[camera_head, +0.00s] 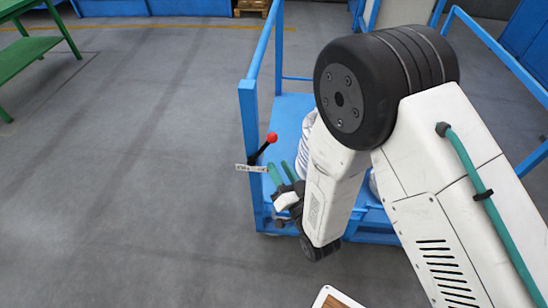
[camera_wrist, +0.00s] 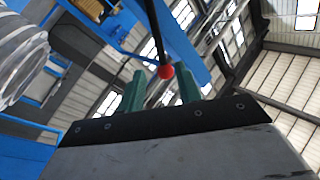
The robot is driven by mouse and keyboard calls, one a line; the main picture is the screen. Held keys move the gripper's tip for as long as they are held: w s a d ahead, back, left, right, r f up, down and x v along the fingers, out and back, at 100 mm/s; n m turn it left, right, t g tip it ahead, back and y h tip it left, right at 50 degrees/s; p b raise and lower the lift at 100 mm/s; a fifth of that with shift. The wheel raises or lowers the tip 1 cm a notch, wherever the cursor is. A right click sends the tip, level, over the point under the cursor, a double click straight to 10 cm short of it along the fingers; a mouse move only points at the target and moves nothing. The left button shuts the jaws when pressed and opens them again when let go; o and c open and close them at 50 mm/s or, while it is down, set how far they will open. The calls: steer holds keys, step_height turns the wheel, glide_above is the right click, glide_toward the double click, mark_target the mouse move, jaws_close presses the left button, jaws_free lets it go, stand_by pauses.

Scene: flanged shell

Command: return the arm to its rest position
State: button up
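My arm reaches down over the right half of the head view. My gripper (camera_head: 279,167) has two green fingers, spread apart with nothing held between them. In the wrist view, the gripper (camera_wrist: 162,86) also shows its fingers apart. A black lever with a red ball knob (camera_head: 271,138) stands at the blue frame's post, just beyond the fingertips. In the wrist view, the red knob (camera_wrist: 165,72) appears between the fingers; I see no contact. My arm hides part of the blue frame.
A blue railed platform (camera_head: 290,108) lies under and behind my arm. A pale ribbed object (camera_head: 306,138) on it is mostly hidden by my arm; a ribbed round body (camera_wrist: 20,52) shows in the wrist view. A green table (camera_head: 30,50) stands far left. The left floor is clear.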

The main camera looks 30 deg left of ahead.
steer(key=shift+s+d+f, duration=0.15)
steer(key=shift+s+d, duration=0.2)
steer(key=shift+d, duration=0.2)
